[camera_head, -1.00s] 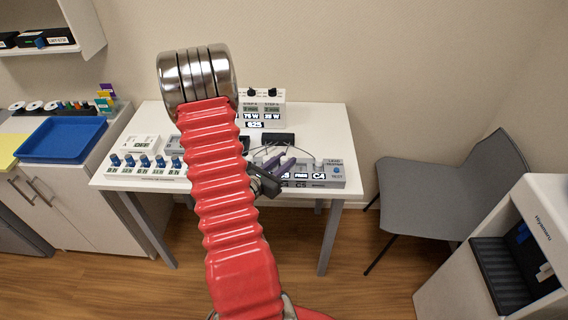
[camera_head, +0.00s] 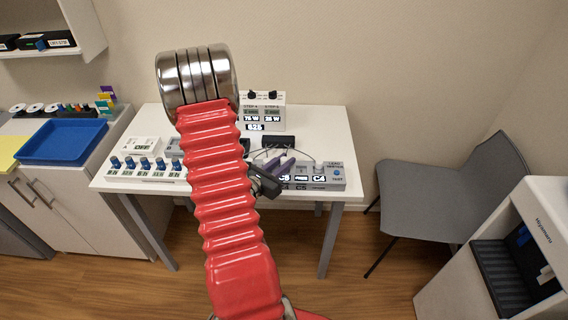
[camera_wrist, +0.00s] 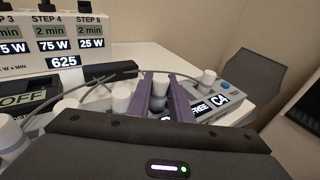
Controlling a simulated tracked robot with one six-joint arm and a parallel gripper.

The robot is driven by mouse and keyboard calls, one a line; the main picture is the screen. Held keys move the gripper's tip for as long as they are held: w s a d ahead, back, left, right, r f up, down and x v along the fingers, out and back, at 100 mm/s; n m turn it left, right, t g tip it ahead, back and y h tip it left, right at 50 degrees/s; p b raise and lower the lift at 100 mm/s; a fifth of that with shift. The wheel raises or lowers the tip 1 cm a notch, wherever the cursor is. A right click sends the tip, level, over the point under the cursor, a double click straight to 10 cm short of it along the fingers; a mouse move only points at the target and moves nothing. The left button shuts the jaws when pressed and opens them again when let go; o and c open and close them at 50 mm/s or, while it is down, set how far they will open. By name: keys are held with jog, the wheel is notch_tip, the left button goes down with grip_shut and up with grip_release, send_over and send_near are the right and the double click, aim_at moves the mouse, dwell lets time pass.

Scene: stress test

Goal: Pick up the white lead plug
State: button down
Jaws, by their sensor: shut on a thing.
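My gripper (camera_wrist: 164,92) has two purple fingers, pointing away from me and down at the lead tester. They are shut on a white lead plug (camera_wrist: 160,79), which shows between them as a pale top with a greyer part below. Whether the plug still sits in its socket I cannot tell. The lead tester (camera_head: 338,180) is a grey box with C5, FREE and C4 labels near the desk's front right. Another white plug (camera_wrist: 207,77) stands upright right of the fingers, and more white plugs (camera_wrist: 121,97) stand to the left. In the head view my gripper (camera_head: 281,165) is partly covered by my arm.
Thin grey leads arch from the plugs toward a black box (camera_head: 277,141) behind. A step display unit (camera_head: 262,113) stands at the desk's back. A row of blue knobs (camera_head: 145,162) lies left. A grey chair (camera_head: 435,195) stands right of the desk.

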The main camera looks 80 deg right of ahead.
aim_at(284, 158)
jog(key=shift+r, duration=4.6)
